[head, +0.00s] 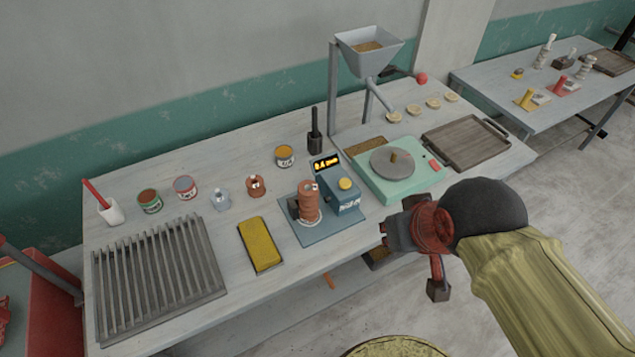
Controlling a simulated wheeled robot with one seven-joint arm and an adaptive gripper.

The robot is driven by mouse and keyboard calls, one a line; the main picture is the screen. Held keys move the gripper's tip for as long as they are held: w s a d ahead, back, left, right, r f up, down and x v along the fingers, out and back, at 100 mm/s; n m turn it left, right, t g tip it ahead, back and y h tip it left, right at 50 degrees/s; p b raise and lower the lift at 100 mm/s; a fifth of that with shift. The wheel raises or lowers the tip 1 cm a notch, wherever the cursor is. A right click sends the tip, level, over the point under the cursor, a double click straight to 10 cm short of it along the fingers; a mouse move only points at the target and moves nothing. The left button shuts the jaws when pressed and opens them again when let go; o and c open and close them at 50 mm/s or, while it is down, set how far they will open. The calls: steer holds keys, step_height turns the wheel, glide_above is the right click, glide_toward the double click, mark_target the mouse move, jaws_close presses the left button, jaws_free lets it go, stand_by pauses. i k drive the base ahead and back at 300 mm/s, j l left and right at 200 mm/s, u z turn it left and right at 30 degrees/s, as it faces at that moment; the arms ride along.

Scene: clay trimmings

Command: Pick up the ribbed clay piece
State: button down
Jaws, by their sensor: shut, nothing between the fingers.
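The ribbed clay piece (309,203) looks like a reddish-brown, ringed upright cylinder. It stands on the left part of a blue device (344,196) with a lit yellow display and a yellow knob. My gripper (388,236) is at the right, near the front edge of the workbench, to the right of the device and apart from the clay piece. It is shut and empty. Its fingertips are small and dark, so their detail is hard to make out. The lower back of the clay piece is partly hidden by the device.
A green turntable unit (400,184) stands right of the device. A yellow block (261,244) and a slatted grey rack (158,278) lie to the left. Several cans and small pots line the back. A hopper (369,47) rises behind. Bare workbench (235,205) shows between things.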

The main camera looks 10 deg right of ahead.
mark_target(308, 189)
steer(key=j+u, duration=0.15)
steer(key=j, duration=0.35)
steer(key=i+j+u, duration=0.15)
steer(key=j, duration=0.35)
steer(key=j+u, duration=0.15)
steer(key=j, duration=0.35)
steer(key=i+l, duration=0.05)
